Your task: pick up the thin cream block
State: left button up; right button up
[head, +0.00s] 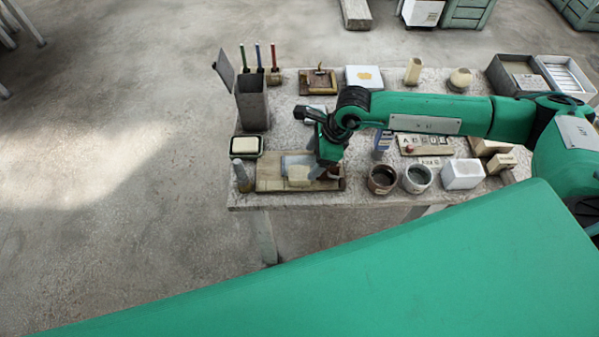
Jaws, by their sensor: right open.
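A thin cream block (299,174) lies on a wooden board (268,184) at the table's front left, beside or partly over a grey-blue flat piece (290,160). My right gripper (326,172) points down over the right part of the board, just right of the cream block. It is open; its fingertips are small and partly hidden by its own wrist, so I cannot tell whether they touch anything. My left gripper is not in view.
A green-rimmed tray with a pale block (245,144) and a bottle (241,177) stand left of the board. A tall grey container (252,102) is behind. Two round pots (382,179) and a white box (462,174) stand to the right.

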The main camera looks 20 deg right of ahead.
aim_at(301, 172)
jog(key=x, duration=0.2)
jog(key=shift+a+f, duration=0.15)
jog(key=shift+f, duration=0.1)
jog(key=shift+w+a+f+p, duration=0.1)
jog(key=shift+f+p, duration=0.1)
jog(key=shift+p, duration=0.25)
jog(key=p+x, duration=0.2)
jog(key=x, duration=0.2)
jog(key=shift+w, duration=0.15)
jog(key=shift+a+f, duration=0.1)
jog(key=shift+f, duration=0.3)
jog(key=shift+c, duration=0.4)
jog(key=c, duration=1.1)
jog(key=shift+r, duration=0.2)
